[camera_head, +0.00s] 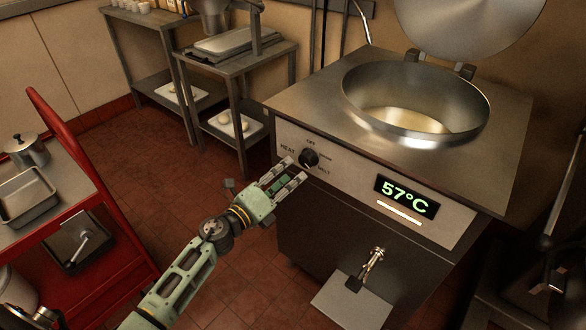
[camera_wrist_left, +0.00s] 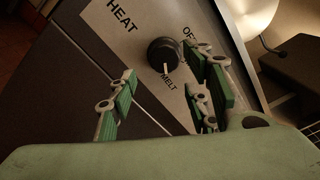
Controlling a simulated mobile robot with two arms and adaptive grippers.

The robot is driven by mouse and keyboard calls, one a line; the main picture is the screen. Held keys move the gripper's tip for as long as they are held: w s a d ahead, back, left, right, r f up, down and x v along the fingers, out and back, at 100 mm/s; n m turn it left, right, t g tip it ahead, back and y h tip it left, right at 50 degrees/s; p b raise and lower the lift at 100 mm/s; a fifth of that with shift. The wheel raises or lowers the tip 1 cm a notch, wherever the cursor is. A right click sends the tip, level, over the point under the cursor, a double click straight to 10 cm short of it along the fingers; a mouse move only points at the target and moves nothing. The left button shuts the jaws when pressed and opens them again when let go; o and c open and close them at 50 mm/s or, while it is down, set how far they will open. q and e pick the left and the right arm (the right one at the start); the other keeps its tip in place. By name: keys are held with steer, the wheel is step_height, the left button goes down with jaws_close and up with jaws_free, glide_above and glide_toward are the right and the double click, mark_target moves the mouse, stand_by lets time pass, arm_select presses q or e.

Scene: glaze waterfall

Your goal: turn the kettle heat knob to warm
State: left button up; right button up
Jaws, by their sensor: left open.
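The black heat knob (camera_head: 309,158) is on the sloped front panel of the steel kettle (camera_head: 405,167), beside the words HEAT, OFF and MELT. In the left wrist view the knob (camera_wrist_left: 163,54) has a white pointer line directed at the MELT label. The WARM label is too small to read in the head view and hidden in the wrist view. My left gripper (camera_head: 296,170) is open, its fingers directed at the panel just short of the knob. In the wrist view the green-padded fingers are on either side of the knob, apart from it. My right gripper is out of view.
A green 57°C display (camera_head: 407,197) is to the right of the knob. The open pot (camera_head: 415,98) holds pale liquid. A tap (camera_head: 372,262) sticks out below. A red cart (camera_head: 110,245) stands at left. A steel side table (camera_head: 236,50) is behind. Open floor lies between.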

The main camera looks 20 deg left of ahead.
mark_target(303, 163)
arm_select(q)
steer(key=x, duration=0.6)
steer(key=shift+s, duration=0.1)
steer(key=shift+c, duration=0.6)
steer(key=shift+f, duration=0.1)
steer(key=c, duration=0.9)
